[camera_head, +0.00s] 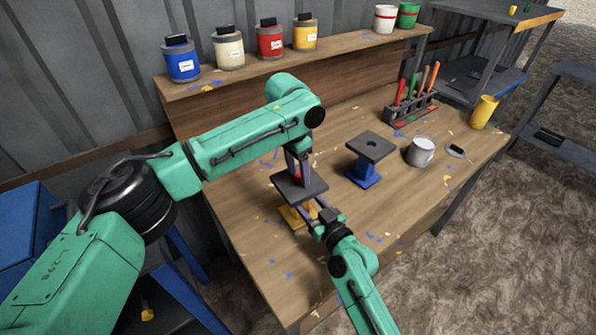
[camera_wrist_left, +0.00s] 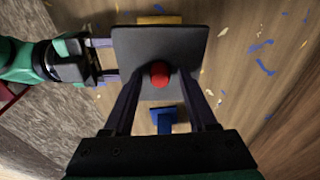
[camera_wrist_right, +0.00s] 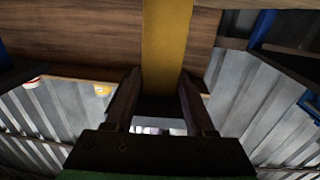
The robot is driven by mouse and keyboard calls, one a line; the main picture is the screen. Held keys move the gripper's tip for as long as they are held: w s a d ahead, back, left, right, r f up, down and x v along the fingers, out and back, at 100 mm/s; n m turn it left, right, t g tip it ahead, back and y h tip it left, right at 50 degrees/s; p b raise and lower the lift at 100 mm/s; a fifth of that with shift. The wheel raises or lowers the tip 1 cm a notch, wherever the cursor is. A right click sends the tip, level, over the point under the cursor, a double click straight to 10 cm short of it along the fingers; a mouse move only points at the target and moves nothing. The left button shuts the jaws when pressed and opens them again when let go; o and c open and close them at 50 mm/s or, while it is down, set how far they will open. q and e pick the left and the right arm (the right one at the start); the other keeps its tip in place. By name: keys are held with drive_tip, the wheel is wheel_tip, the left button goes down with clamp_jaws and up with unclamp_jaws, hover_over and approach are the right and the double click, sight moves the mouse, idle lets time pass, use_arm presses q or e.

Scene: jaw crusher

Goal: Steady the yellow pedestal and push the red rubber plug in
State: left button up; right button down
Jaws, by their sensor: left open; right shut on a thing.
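The yellow pedestal (camera_head: 296,216) stands on the workbench under a square dark top plate (camera_head: 312,188). The red rubber plug (camera_wrist_left: 160,75) is at the middle of that plate; how deep it sits is hard to tell. My left gripper (camera_head: 299,172) points down over the plate. Its fingers are open on either side of the plug in the left wrist view. My right gripper (camera_head: 318,210) comes in from the front below the plate. In the right wrist view its fingers are shut on the yellow column (camera_wrist_right: 167,40), which hides part of the plate's underside.
A blue pedestal (camera_head: 364,173) with a holed dark plate stands to the right. Beyond it are a white can (camera_head: 420,152), a tool rack (camera_head: 410,112) and a yellow cup (camera_head: 484,112). Paint cans line the back shelf (camera_head: 340,42). The bench front is clear apart from paint flecks.

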use_arm(q)
wheel_tip(320, 180, up, 12)
drive_tip(key=a, duration=0.1)
drive_tip(key=shift+s, duration=0.4)
drive_tip(key=shift+a, duration=0.1)
use_arm(e)
drive_tip(key=shift+c, duration=0.8)
unclamp_jaws()
